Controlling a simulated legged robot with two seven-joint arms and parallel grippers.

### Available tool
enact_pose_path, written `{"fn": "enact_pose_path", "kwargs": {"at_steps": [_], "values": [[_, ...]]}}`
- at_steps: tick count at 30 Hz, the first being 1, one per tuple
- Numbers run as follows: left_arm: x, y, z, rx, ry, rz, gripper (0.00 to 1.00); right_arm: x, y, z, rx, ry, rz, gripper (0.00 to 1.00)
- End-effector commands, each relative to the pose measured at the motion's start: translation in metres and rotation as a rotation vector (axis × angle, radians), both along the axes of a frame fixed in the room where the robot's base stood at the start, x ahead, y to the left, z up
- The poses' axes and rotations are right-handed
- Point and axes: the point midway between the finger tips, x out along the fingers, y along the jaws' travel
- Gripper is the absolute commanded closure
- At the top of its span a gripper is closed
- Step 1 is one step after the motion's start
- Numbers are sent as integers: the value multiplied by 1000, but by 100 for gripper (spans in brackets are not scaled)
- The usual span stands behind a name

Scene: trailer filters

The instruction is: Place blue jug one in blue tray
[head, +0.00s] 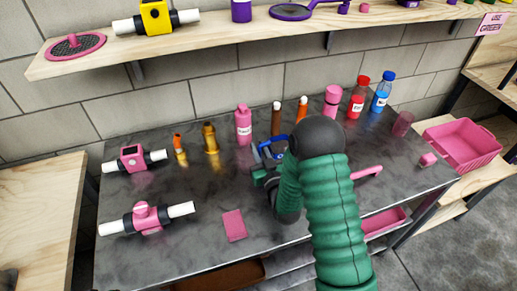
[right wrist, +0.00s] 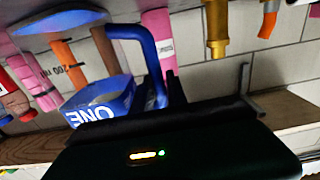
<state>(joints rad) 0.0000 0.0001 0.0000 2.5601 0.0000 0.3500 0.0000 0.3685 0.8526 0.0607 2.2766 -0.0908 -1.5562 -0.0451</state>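Blue jug one (head: 272,148) stands on the dark table in the head view, partly hidden by my right arm. In the right wrist view the jug (right wrist: 98,98) shows upside down, with the word ONE on its blue base, a clear body and a blue handle. My right gripper (head: 262,178) is at the jug's handle side. In the wrist view a dark finger lies close beside the handle; whether the fingers are closed on it is hidden. I see no blue tray in either view. My left gripper is not in view.
Several bottles stand along the table's back, including a pink bottle (head: 243,125), a red one (head: 357,98) and a blue one (head: 381,93). Pink valve fittings (head: 148,218) lie at the left. A pink tray (head: 470,160) sits on the right shelf. A wall shelf (head: 240,37) runs above.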

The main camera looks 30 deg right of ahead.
Motion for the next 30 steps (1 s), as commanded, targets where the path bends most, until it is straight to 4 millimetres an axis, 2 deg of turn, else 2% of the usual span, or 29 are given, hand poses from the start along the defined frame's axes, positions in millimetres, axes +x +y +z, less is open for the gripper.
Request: {"fn": "enact_pose_path", "kwargs": {"at_steps": [1, 3, 14, 17, 22, 25, 27, 30], "values": [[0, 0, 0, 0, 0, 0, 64, 0, 0, 0, 0, 0, 0, 73], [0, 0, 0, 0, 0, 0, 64, 0, 0, 0, 0, 0, 0, 65], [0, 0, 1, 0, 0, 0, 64, -3, 1, 1, 0, 1, 0, 65], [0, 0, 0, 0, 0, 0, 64, -18, 5, 0, 0, 2, 0, 65], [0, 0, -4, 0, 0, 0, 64, -64, 15, 0, 1, 4, -1, 65], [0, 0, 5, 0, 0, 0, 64, -93, 23, 2, 3, 8, -1, 65], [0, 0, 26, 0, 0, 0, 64, -100, 22, 6, 1, 16, 0, 65], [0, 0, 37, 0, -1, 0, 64, -110, 25, 4, 0, 12, 1, 65]]}}
